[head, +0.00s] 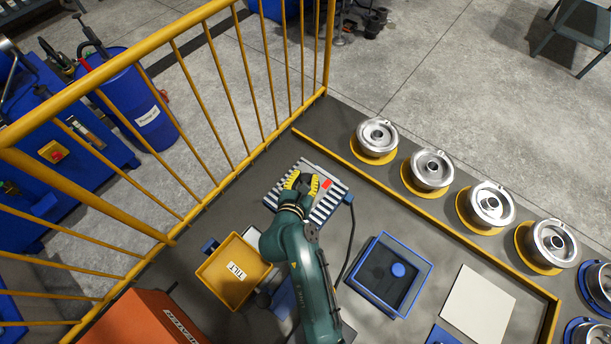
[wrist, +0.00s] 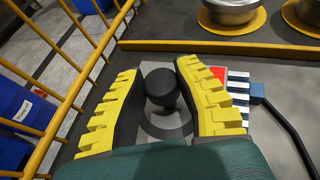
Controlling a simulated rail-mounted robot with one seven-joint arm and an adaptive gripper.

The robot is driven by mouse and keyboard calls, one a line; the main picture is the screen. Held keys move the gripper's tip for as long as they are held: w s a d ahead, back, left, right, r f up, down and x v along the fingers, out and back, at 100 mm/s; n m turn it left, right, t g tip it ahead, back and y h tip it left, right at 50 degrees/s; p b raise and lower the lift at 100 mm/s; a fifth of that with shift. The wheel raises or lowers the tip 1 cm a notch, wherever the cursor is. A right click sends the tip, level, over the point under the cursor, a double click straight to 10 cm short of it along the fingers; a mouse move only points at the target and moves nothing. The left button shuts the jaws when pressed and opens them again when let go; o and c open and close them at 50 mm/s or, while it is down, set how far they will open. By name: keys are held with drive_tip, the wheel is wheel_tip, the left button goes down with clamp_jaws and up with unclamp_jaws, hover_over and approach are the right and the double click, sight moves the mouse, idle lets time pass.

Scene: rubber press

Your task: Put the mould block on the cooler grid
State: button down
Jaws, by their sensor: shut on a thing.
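The cooler grid (head: 328,204), pale bars with dark gaps, lies on the grey bench under my gripper (head: 301,183). In the wrist view its striped right end (wrist: 238,92) shows beside the right finger. My gripper (wrist: 160,90) is shut on a black round knob (wrist: 160,87), which stands over a grey surface with a darker ring (wrist: 165,127). This looks like the mould block's top. My fingers and wrist hide most of the block. I cannot tell whether it rests on the grid or is held just above it.
A yellow tilting tray (head: 234,272) stands left of my arm, and a blue-framed box (head: 390,275) stands right. A yellow bench strip (head: 420,212) separates several metal wheel-like moulds (head: 432,170). A yellow railing (head: 190,90) runs close on the left. A cable (head: 349,240) leaves the grid's right end.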

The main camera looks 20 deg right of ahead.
drive_tip(key=shift+w+f+b, duration=0.1)
drive_tip(key=shift+f+b, duration=0.2)
drive_tip(key=shift+f, duration=0.85)
drive_tip(key=shift+f, duration=0.15)
drive_tip(key=c, duration=0.8)
unclamp_jaws()
drive_tip(key=shift+f, duration=0.25)
drive_tip(key=shift+c, duration=0.2)
drive_tip(key=shift+r, duration=0.1)
